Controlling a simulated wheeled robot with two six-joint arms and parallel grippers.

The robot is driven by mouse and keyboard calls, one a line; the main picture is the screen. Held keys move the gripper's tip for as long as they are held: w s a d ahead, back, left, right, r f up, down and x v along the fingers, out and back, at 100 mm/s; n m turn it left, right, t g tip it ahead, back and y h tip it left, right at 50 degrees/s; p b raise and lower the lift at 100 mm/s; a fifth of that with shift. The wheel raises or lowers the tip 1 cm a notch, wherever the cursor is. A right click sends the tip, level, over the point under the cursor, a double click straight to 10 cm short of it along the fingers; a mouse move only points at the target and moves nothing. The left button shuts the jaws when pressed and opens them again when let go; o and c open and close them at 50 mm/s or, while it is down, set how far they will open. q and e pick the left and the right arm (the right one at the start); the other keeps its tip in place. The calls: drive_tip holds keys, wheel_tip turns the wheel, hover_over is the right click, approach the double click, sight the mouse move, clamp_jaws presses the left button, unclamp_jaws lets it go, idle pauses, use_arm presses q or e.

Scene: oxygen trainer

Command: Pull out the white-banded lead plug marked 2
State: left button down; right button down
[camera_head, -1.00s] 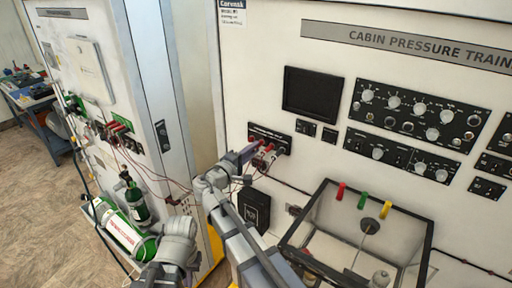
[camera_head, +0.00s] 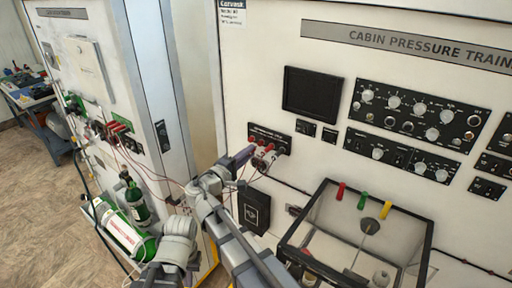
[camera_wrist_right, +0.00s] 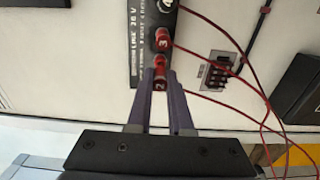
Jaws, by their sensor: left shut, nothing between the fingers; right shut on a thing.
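The lead plug marked 2 (camera_wrist_right: 160,66) is red in the right wrist view, with its number on the end nearest my fingers. My right gripper (camera_wrist_right: 160,92) is shut on it, one purple finger on each side. In the head view my right gripper (camera_head: 243,157) is at the left end of that strip. Whether plug 2 is still in its socket cannot be told. My left gripper's fingers are not in view; only my left arm shows.
Thin red leads (camera_wrist_right: 225,92) hang in loops right of the plugs. A clear-topped box (camera_head: 330,225) with coloured clips juts out at lower right. A black box (camera_head: 254,210) is below the strip.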

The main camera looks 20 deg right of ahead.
drive_tip(key=shift+v, duration=1.3)
